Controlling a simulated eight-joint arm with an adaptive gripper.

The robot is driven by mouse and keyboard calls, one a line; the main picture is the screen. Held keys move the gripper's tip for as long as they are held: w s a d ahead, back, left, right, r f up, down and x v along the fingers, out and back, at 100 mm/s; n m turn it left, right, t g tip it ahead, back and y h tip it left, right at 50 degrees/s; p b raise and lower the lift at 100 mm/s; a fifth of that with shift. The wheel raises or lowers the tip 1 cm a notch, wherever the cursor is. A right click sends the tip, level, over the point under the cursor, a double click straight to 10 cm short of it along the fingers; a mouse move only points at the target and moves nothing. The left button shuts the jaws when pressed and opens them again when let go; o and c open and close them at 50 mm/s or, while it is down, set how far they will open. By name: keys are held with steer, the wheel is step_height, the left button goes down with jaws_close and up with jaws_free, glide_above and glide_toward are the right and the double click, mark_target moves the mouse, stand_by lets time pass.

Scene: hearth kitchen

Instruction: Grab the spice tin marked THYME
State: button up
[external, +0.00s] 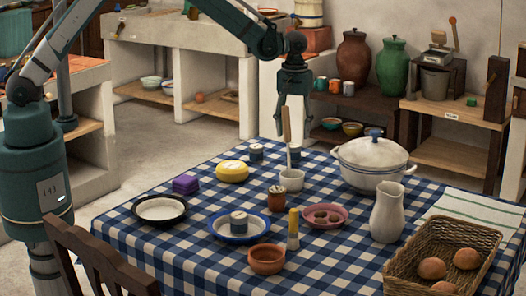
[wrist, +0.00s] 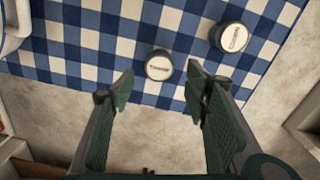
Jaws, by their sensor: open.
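A small round tin (wrist: 159,67) with a pale lid, whose small print seems to read THYME, stands on the checked cloth in the wrist view. A second tin (wrist: 231,37) stands to its right; its label is too small to read. My gripper (wrist: 160,82) is open and empty. Its fingers are spread to either side of the printed tin's line, with the tin beyond the fingertips, apart from them.

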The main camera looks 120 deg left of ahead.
mark_target(294, 145)
steer(key=shift+f, duration=1.2)
steer(key=shift+w+f+b, duration=0.1)
steer(key=shift+f+b, duration=0.5)
steer(key=shift+f, duration=2)
steer(key=c, duration=1)
